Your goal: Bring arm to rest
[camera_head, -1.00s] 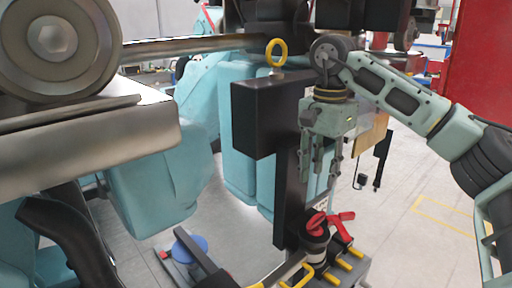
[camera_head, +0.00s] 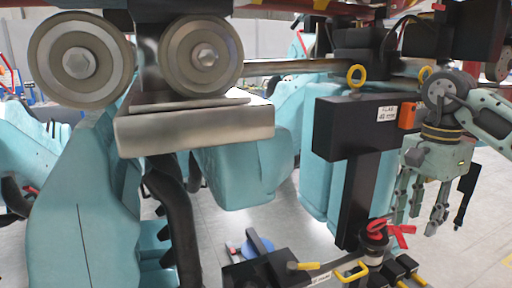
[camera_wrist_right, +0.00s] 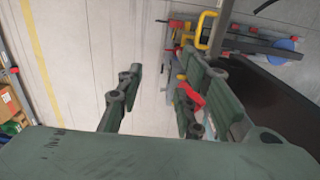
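My right gripper (camera_head: 419,218) hangs with its fingers down at the right of the head view. In the right wrist view its fingers (camera_wrist_right: 160,92) stand apart with only floor between them, so it is open and empty. The gripper is in front of and to the right of a black post with a box-like top (camera_head: 350,125). A red-handled part (camera_head: 378,232) is low to its left, apart from the fingers. My left gripper is not in view.
Two metal wheels (camera_head: 203,56) on a steel bracket (camera_head: 195,130) fill the upper left. Light-blue seats (camera_head: 85,215) stand behind and below. A yellow ring (camera_head: 356,76) tops the black box. Low equipment with yellow handles (camera_head: 352,271) is at the bottom. Grey floor is open at right.

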